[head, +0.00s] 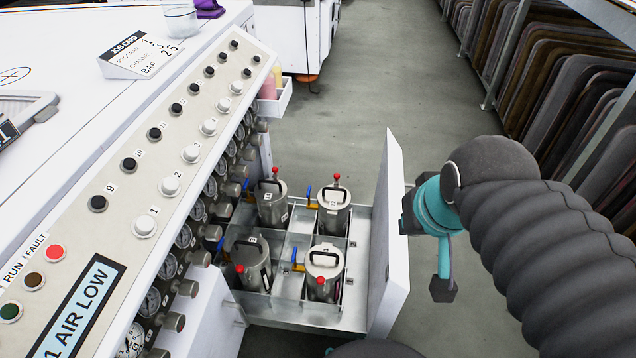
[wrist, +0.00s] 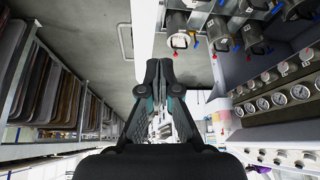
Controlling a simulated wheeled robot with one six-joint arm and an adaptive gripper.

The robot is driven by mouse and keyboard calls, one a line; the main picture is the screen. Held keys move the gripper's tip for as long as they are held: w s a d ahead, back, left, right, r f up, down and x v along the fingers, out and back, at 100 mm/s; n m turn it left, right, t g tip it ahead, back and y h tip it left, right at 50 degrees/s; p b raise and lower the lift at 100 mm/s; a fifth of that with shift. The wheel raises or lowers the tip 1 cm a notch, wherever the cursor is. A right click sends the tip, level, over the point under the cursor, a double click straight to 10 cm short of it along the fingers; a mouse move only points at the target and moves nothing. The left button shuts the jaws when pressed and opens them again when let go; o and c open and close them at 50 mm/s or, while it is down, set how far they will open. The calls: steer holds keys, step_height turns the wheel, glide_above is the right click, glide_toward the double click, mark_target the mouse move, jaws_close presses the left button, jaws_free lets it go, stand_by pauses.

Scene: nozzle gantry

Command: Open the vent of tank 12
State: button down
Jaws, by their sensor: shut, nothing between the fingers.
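Several steel tanks stand in the pulled-out drawer (head: 290,315) in the head view: back left (head: 272,208), back right (head: 333,218), front left (head: 252,268) and front right (head: 322,282). Each has a lid with a handle and a red knob; blue levers with yellow fittings show beside them. Their number labels are too small to read surely, so I cannot tell which is tank 12.
The white drawer front stands upright between my gripper and the tanks. A sloping control panel (head: 175,160) with numbered buttons and gauges below lies left of the drawer. Racks of dark screens (head: 560,85) line the right. The grey aisle floor (head: 395,75) is clear.

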steer(key=w+a+f+m+g+y, duration=0.15)
steer(key=w+m, duration=0.35)
steer(key=w, duration=0.6)
steer(key=w+a+f+m+g+y, duration=0.1)
steer(key=w+a+f+m, duration=0.3)
steer(key=w, duration=0.7)
steer(key=w+a+f+m+g, duration=0.1)
steer(key=w+f+m, duration=0.45)
steer(key=w, duration=0.45)
steer(key=m+g+y, duration=0.1)
steer(key=m+y, duration=0.1)
steer(key=m, duration=0.3)
glide_toward(309, 191)
steer(key=w+d+r, duration=0.2)
steer(key=d, duration=0.1)
steer(key=shift+s+a+f+p, duration=0.1)
steer(key=shift+s+a+p, duration=0.15)
steer(key=shift+p, duration=0.2)
steer(key=s+x, duration=0.1)
steer(key=x, duration=0.9)
steer(key=shift+w+d, duration=0.15)
steer(key=shift+w, duration=0.25)
steer(key=shift+w, duration=0.2)
